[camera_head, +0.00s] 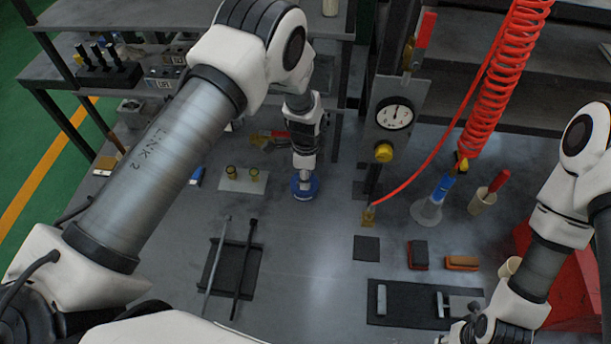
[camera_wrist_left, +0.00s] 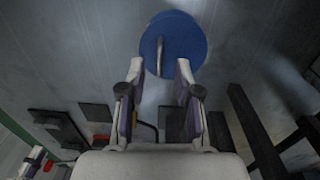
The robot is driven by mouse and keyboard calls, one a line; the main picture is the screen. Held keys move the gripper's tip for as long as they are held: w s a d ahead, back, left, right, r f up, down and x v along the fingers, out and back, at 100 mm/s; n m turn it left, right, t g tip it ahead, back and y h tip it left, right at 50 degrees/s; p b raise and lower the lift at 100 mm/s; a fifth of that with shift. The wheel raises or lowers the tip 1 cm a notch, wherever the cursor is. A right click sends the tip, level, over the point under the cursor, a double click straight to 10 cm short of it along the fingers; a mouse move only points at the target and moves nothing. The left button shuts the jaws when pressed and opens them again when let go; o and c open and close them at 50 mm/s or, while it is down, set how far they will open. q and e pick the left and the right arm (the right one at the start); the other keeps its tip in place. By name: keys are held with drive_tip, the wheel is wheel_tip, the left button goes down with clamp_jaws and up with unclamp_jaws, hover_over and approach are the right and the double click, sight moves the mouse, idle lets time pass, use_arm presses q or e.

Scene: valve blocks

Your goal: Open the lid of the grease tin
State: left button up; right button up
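The grease tin appears as a blue round lid (camera_head: 305,193) on the grey bench, below my left gripper (camera_head: 304,172). In the left wrist view the blue lid (camera_wrist_left: 188,32) is a disc with a pale metal handle (camera_wrist_left: 160,55) standing on it. There, my left gripper (camera_wrist_left: 162,72) has its two fingers apart, with the handle in line with the gap between the tips. I cannot tell whether they touch it. The tin's sides are hidden. My right gripper (camera_head: 462,334) is low at the right, partly cut off by the frame edge; its fingers are unclear.
A plate with brass pieces (camera_head: 243,179) lies left of the tin, and a dark tray with rods (camera_head: 231,279) nearer. A gauge post (camera_head: 393,115) and red coiled hose (camera_head: 500,75) stand to the right. A black mat (camera_head: 410,314) lies at front right.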

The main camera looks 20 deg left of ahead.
use_arm(q)
wheel_tip(320, 180, up, 12)
drive_tip(key=shift+w, duration=0.35)
drive_tip(key=shift+f, duration=0.1)
